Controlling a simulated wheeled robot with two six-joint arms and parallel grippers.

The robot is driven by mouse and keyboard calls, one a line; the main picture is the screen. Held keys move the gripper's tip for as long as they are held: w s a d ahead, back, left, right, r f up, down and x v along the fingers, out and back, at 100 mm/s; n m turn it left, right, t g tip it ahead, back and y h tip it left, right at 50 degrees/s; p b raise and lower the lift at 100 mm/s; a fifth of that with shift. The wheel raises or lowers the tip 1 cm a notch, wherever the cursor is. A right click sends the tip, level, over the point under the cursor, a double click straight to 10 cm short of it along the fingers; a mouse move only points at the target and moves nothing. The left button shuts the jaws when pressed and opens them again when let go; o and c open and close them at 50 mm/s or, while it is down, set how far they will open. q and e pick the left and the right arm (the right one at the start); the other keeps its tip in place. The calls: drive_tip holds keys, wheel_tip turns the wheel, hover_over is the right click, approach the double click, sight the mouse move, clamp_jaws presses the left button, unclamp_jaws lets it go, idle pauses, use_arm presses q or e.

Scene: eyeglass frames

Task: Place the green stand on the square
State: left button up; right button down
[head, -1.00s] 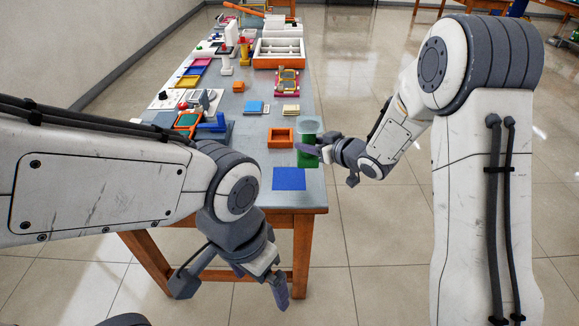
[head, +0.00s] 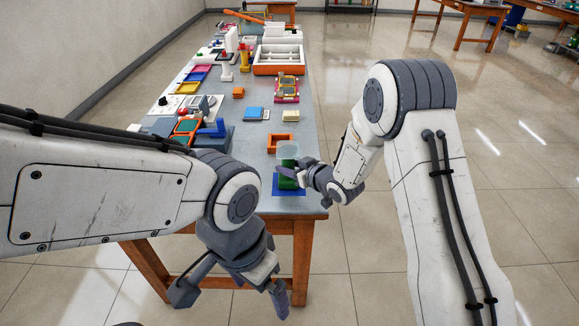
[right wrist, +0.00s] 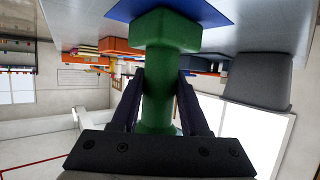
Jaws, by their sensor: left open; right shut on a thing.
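The green stand (head: 287,182) is upright at the near end of the table, with a pale translucent top. My right gripper (right wrist: 160,108) is shut around its narrow stem, a finger on each side. The blue square (head: 281,191) lies flat on the table near its front edge. The stand's base is over the square in both views. I cannot tell whether the base touches it. In the right wrist view the scene is inverted, with the blue square (right wrist: 222,12) behind the base. My left gripper (head: 228,292) is open and empty, low in front of the table.
An orange open box (head: 280,143) stands just behind the green stand. A blue pad (head: 253,113) and several other items sit farther back and along the left side. The table's right edge is close to the square.

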drive_tip(key=shift+f, duration=0.2)
drive_tip(key=shift+c, duration=2)
unclamp_jaws()
drive_tip(key=shift+r, duration=0.1)
drive_tip(key=shift+r, duration=0.25)
drive_tip(key=v, duration=1.2)
drive_tip(key=s+r+g+h, duration=0.2)
drive_tip(key=s+g, duration=0.3)
drive_tip(key=s, duration=1)
drive_tip(key=s+a+r+g+h, duration=0.1)
drive_tip(key=s+g+h, duration=0.4)
drive_tip(key=s, duration=1.1)
drive_tip(key=shift+a+r+g, duration=0.35)
drive_tip(key=shift+r+g, duration=0.05)
drive_tip(key=shift+r, duration=0.35)
drive_tip(key=shift+r, duration=0.1)
